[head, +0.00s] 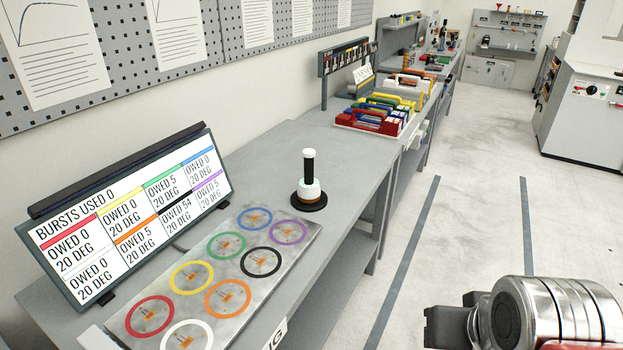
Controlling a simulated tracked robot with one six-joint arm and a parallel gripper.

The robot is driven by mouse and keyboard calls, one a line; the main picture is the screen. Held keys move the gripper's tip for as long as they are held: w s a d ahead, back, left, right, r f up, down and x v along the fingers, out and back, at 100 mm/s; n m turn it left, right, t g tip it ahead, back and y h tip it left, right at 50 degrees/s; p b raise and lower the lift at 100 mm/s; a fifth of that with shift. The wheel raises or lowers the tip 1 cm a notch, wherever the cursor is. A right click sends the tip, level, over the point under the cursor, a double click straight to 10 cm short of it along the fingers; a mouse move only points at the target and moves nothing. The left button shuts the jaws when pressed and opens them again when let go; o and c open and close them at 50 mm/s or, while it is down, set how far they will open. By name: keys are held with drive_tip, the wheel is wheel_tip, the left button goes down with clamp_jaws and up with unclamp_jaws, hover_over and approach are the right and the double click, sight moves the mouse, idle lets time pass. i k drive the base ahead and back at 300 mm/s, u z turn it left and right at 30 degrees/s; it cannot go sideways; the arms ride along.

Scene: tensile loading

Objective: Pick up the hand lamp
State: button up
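The likely hand lamp (309,168) stands upright on the grey bench, just behind the plate of coloured rings. It has a black grip with a white top, a white and brown lower body, and a round black base (309,202). My gripper (441,327) is at the lower right, over the floor and well apart from the lamp. Only its dark end beside my shiny metal wrist shows. Whether its fingers are open or shut is not clear.
A metal plate (232,262) with several coloured rings lies in front of the lamp. A tilted display (130,215) stands to its left. Coloured racks (378,115) sit farther along the bench (255,178). The floor (455,215) to the right is clear.

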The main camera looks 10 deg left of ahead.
sight(309, 189)
drive_tip(key=i, duration=1.35)
drive_tip(key=u, duration=3.7)
